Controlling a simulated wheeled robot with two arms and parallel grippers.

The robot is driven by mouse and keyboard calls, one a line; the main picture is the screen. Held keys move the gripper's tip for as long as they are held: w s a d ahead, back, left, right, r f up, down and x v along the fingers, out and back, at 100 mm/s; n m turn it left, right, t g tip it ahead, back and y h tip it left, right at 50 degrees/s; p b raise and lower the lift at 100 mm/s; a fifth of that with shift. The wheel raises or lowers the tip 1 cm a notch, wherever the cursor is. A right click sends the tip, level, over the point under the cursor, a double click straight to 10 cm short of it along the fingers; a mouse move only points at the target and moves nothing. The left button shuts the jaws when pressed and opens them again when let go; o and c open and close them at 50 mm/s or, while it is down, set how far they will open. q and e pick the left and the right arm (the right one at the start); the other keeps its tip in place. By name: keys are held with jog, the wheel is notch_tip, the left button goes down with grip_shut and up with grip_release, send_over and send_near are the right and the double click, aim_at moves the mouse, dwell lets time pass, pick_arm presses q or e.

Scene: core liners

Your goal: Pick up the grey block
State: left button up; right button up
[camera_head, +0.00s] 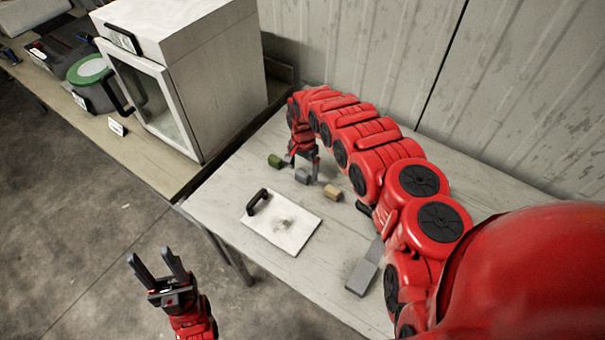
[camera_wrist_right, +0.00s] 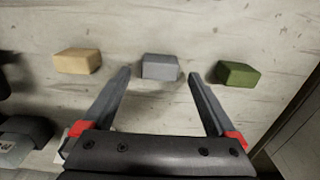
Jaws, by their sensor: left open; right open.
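The grey block (camera_head: 302,176) lies on the white wooden table between a green block (camera_head: 275,161) and a tan block (camera_head: 333,192). In the right wrist view the grey block (camera_wrist_right: 160,67) lies between the fingertips of my right gripper (camera_wrist_right: 159,75), with a gap to each finger. The right gripper (camera_head: 303,168) is open and points down at the block; the frames do not show its exact height above the table. My left gripper (camera_head: 158,266) is open and empty, over the floor in front of the table.
The tan block (camera_wrist_right: 78,61) and green block (camera_wrist_right: 238,74) lie close outside the right fingers. A white board with a black handle (camera_head: 283,225) lies nearer the front. A grey object (camera_head: 362,277) lies near the front edge. A white cabinet (camera_head: 185,75) stands at the left.

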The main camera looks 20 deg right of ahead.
jog(key=shift+a+f, duration=0.1)
jog(key=shift+f, duration=1.05)
jog(key=c, duration=1.4)
jog(key=shift+c, duration=0.2)
jog(key=shift+r, duration=0.1)
